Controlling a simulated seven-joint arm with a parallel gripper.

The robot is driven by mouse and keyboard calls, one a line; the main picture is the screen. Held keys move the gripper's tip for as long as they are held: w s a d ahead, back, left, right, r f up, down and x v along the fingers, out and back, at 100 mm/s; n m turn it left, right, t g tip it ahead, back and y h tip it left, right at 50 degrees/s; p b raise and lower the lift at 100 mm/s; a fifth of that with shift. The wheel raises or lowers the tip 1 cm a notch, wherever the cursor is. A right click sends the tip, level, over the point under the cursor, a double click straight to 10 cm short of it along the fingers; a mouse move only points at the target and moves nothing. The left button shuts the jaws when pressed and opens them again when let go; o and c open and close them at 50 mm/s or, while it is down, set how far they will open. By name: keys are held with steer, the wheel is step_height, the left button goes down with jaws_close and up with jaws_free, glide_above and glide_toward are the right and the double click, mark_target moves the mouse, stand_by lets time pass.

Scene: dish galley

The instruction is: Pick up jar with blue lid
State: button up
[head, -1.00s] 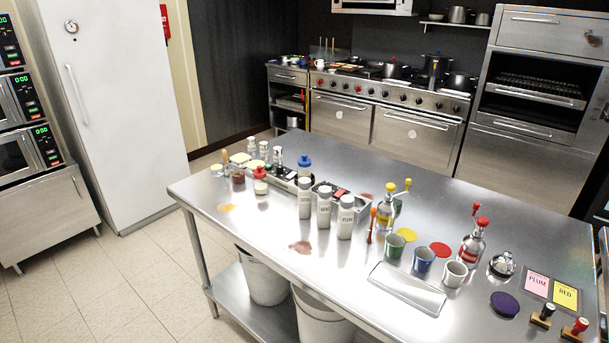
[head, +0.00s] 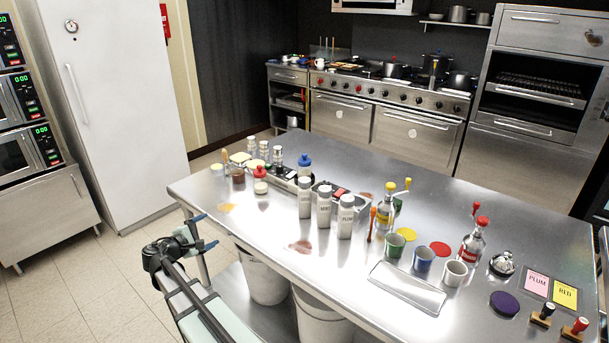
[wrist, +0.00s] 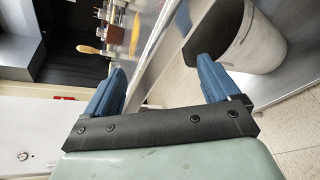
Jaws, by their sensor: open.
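The jar with the blue lid (head: 304,170) stands upright on the steel table (head: 250,228), at its back left part. It has a pale body, and its lower part is partly hidden by things in front. My gripper (head: 205,232) is off the table's left end, near the table corner and well apart from the jar. Its blue fingers are spread and empty. In the wrist view the open fingers (wrist: 160,72) also have nothing between them; I cannot make out the blue-lidded jar there.
A red-lidded jar (head: 260,183) stands left of the blue-lidded one. Three white shaker bottles (head: 324,208) stand in front of it to the right. A grey tray (head: 353,200) is close by. White bins (head: 264,285) sit under the table. The table's front left is mostly clear.

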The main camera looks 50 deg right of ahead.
step_height(320, 180, up, 8)
steer(key=w+d+h, duration=0.2)
steer(key=n+g+h, duration=0.1)
steer(key=n+g, duration=0.5)
steer(key=g, duration=0.2)
glide_toward(308, 167)
steer(key=w, duration=0.1)
steer(key=w+a+f, duration=0.1)
steer(key=w, duration=0.1)
steer(key=shift+w+a+f, duration=0.15)
steer(key=shift+w+f, duration=0.1)
steer(key=shift+w, duration=0.05)
steer(key=x, duration=0.8)
steer(key=shift+s, duration=0.1)
steer(key=shift+s+x, duration=0.15)
steer(key=shift+x, duration=1.3)
steer(key=shift+s+x, duration=0.15)
steer(key=shift+x, duration=1.35)
steer(key=shift+a, duration=0.15)
steer(key=shift+c, duration=0.3)
